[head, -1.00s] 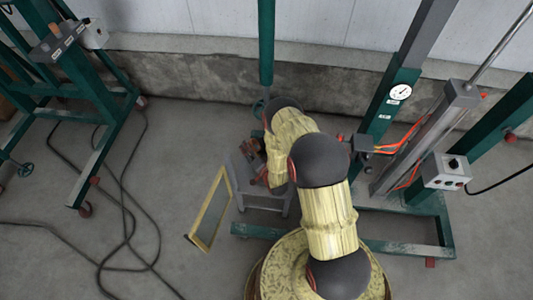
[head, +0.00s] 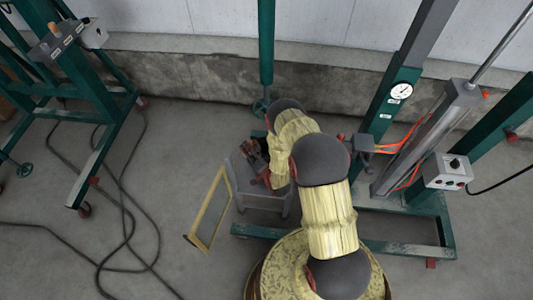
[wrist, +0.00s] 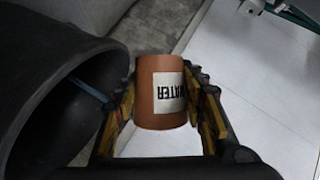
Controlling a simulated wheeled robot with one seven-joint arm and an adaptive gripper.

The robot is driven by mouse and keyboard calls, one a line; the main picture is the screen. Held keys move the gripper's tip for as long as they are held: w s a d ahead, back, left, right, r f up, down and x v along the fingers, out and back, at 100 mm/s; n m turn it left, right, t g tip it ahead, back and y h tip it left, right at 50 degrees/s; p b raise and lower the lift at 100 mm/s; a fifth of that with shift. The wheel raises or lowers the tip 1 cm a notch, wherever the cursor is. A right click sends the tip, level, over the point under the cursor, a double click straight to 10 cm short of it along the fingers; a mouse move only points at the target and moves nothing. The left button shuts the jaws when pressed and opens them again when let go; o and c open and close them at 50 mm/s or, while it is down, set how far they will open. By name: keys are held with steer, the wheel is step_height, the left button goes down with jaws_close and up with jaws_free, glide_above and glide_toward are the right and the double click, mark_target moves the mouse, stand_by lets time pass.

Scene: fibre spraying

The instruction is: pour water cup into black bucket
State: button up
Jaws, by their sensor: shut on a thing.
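In the wrist view my gripper (wrist: 163,75) is shut on an orange-brown cup (wrist: 148,68), its fingers on both sides. The cup has a white label reading WATER, upside down in this view. The large black bucket (wrist: 38,85) fills the left side of the wrist view, its round rim beside my left finger and apart from the cup. I cannot see whether water is in the cup or the bucket. In the head view my arm hides the gripper, and neither cup nor bucket can be made out clearly.
A grey stool (head: 246,180) with small brownish items stands left of my arm, and a yellow-edged frame (head: 211,209) leans near it. A green press with a gauge (head: 401,91) is at the right. A green stand (head: 106,150) and loose cables (head: 124,225) are at the left.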

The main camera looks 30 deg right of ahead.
steer(key=shift+f+m+y+b, duration=0.25)
steer(key=shift+m+y+b, duration=0.05)
steer(key=shift+m, duration=0.1)
stand_by(0.4)
steer(key=shift+d+r+m+t, duration=0.15)
steer(key=shift+r+m+t, duration=0.25)
steer(key=shift+m, duration=0.3)
stand_by(0.7)
steer(key=shift+s+d+f+m+t+y+b, duration=0.2)
steer(key=shift+d+m+b, duration=0.15)
steer(key=shift+d+b, duration=0.15)
steer(key=shift+s+d+f+m+t+y+b, duration=0.1)
steer(key=shift+d+f+m+b, duration=0.1)
steer(key=shift+d+m+b, duration=0.3)
stand_by(0.4)
steer(key=shift+a+r, duration=0.1)
